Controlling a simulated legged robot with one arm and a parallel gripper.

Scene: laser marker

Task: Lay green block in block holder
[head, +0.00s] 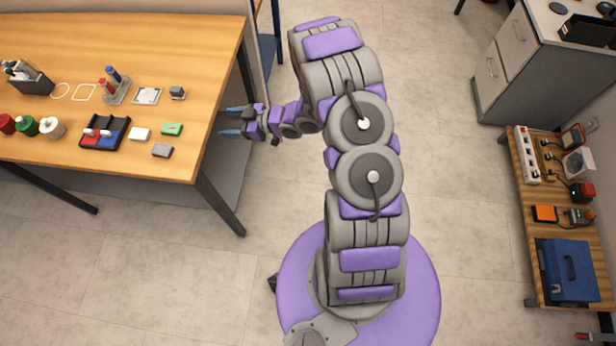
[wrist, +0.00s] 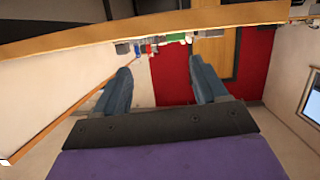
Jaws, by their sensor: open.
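The green block (head: 171,129) lies flat on the wooden table near its right edge, with a small light mark on top. A black tray (head: 119,144) to its left, which appears to be the block holder, has a red and a blue block in it with white pieces on top. My gripper (head: 226,122) is open and empty, just off the table's right edge, with its fingers pointing left toward the table. In the wrist view the fingers (wrist: 160,66) are spread apart. A small green thing shows beyond them (wrist: 175,37); I cannot tell if it is the block.
A white block (head: 140,134) and a grey block (head: 162,151) lie between or near the tray and the green block. Red, green and white round items (head: 27,126) stand at left. A pen stand (head: 117,91) is behind. Open floor surrounds my base.

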